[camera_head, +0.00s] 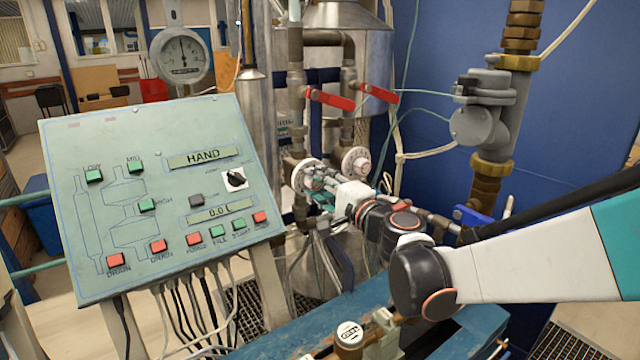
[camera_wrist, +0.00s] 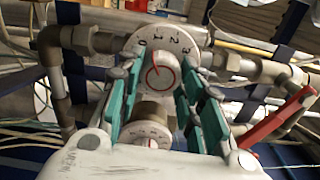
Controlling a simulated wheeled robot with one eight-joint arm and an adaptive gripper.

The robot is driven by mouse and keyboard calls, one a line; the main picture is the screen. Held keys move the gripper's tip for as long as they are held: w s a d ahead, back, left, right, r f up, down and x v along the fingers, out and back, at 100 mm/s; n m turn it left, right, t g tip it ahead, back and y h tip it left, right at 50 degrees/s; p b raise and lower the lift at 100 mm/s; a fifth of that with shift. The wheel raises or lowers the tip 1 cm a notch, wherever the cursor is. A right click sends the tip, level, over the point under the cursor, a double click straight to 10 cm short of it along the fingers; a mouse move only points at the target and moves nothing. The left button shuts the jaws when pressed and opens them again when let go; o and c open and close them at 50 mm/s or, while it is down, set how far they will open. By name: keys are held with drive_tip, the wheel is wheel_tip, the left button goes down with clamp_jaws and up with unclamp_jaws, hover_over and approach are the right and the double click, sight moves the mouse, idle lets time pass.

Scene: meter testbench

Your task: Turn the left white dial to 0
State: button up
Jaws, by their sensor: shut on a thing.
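The left white dial (camera_head: 306,175) is on the pipework right of the panel. My gripper (camera_head: 321,181) reaches it from the right and partly covers it. In the wrist view, a white dial (camera_wrist: 139,52) with numbers on its rim has a white knob with a red mark (camera_wrist: 163,73). The teal fingers of my gripper (camera_wrist: 157,76) are on either side of this knob, closed on it. The red mark lies towards the upper left, on the low-number side; its exact reading is unclear. The right white dial (camera_head: 356,162) is free of the gripper.
A second round numbered part (camera_wrist: 152,134) sits lower between the fingers in the wrist view. Red lever handles (camera_head: 330,99) are above the dials. A green control panel (camera_head: 160,200) stands left. A pressure gauge (camera_head: 182,55) is behind it. Pipes crowd the dials.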

drive_tip(key=shift+n, duration=1.3)
drive_tip(key=shift+s, duration=0.1)
drive_tip(key=o, duration=1.1)
drive_tip(key=shift+c, duration=0.2)
drive_tip(key=v, duration=1.2)
